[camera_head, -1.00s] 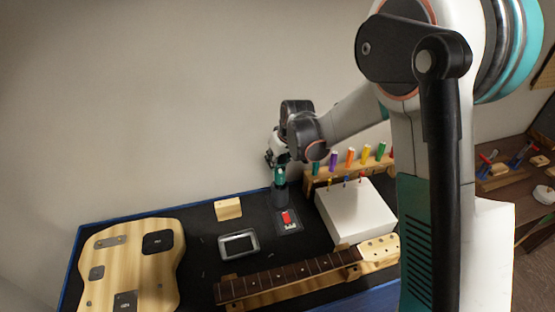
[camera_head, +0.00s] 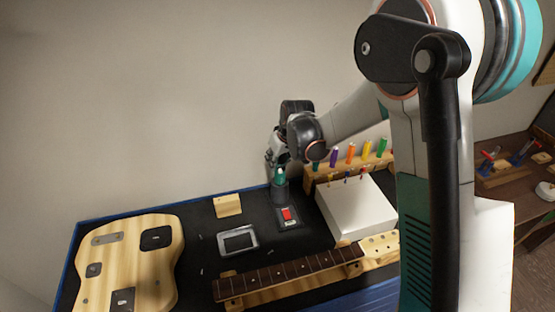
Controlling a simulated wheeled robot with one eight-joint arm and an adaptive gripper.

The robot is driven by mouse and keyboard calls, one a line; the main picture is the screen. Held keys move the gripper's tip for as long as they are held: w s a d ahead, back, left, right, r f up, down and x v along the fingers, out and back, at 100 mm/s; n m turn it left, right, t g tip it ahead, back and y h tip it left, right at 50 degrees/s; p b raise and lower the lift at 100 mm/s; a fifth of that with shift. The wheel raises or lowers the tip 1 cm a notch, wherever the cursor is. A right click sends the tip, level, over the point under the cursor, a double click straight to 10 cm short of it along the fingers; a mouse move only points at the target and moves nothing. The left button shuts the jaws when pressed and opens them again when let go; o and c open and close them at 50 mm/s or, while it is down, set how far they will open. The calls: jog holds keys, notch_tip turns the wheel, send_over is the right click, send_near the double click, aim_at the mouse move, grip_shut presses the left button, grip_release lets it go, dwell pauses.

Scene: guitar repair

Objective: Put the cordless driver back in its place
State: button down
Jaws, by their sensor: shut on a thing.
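The cordless driver (camera_head: 280,178) shows as a small teal and dark shape at the back of the dark bench. My gripper (camera_head: 276,163) is shut on it from above and partly hides it. Directly below the driver stands a dark upright cup-like holder (camera_head: 281,194), behind a grey base with a red part (camera_head: 287,214). The driver's lower end overlaps the top of the holder in this view. I cannot tell whether it is inside the holder or just above it.
A wooden rack (camera_head: 316,181) with several coloured-handled tools and a white box (camera_head: 355,212) stand close on the right. A wooden block (camera_head: 228,205), a metal tray (camera_head: 238,241), a guitar neck (camera_head: 290,271) and a guitar body (camera_head: 125,262) lie left and in front.

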jog(key=shift+f+b, duration=1.2)
jog(key=shift+f, duration=0.2)
jog(key=c, duration=1.2)
grip_release()
jog(key=shift+o, duration=0.2)
jog(key=shift+r, duration=0.1)
jog(key=v, duration=1.1)
jog(key=shift+s+r, duration=0.25)
jog(key=shift+r, duration=0.1)
jog(key=shift+d, duration=0.1)
